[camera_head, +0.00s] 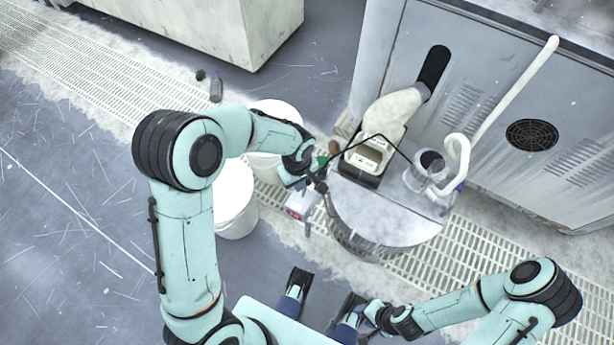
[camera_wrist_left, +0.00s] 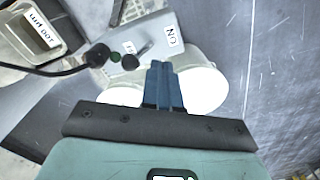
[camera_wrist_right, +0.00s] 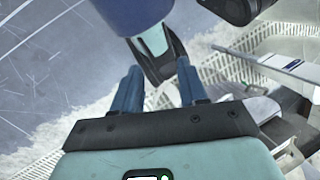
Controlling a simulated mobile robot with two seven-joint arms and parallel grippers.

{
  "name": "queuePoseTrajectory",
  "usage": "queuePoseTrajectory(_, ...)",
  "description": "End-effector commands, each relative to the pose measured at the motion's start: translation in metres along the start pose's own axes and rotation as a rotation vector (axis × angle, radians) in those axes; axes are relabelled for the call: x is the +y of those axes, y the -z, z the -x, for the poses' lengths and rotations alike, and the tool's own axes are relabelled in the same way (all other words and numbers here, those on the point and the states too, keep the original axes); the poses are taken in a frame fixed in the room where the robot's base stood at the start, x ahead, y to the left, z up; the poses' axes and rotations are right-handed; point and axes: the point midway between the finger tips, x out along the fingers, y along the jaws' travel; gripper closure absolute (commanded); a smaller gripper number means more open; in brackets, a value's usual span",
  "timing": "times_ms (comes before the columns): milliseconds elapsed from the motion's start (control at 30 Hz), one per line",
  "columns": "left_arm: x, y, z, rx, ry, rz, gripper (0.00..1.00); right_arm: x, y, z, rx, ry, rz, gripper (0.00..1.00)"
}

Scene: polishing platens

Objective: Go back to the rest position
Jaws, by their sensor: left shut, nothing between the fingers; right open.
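My left gripper (camera_head: 292,182) is out in front, above the floor between the white buckets and the round metal drum. In the left wrist view its blue fingers (camera_wrist_left: 163,72) are together with nothing between them. The fingertips are hard to make out in the head view. My right gripper (camera_head: 368,312) is low and close to my base, at the bottom of the head view. In the right wrist view its two blue fingers (camera_wrist_right: 160,82) are spread apart and empty. A part of my own base shows beyond and between them.
The round metal drum (camera_head: 385,222) carries a labelled pale container (camera_head: 366,160) and stands before a grey machine cabinet (camera_head: 480,100). White buckets (camera_head: 234,196) and a small grey box (camera_head: 300,204) are near my left arm. Floor at the left (camera_head: 80,220) is clear.

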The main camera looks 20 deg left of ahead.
Motion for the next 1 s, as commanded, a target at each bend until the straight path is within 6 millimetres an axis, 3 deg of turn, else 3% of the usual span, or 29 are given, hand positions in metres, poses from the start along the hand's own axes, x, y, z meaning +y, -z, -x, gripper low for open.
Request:
queuePoseTrajectory(133,0.0,0.0,0.011,0.0,-0.001,0.001,1.0,-0.004,0.0,0.008,0.002,0.002,0.003,0.57)
queuePoseTrajectory(733,0.0,0.0,0.01,0.0,-0.001,0.001,1.0,-0.001,-0.006,0.005,-0.019,-0.001,0.002,0.57)
queuePoseTrajectory(867,-0.014,-0.026,-0.023,-0.088,-0.007,-0.116,1.0,-0.006,-0.009,0.022,-0.023,-0.002,0.002,0.57)
queuePoseTrajectory(1000,-0.047,-0.078,-0.069,-0.219,-0.071,-0.302,1.0,-0.015,-0.011,0.05,-0.031,-0.002,0.004,0.57)
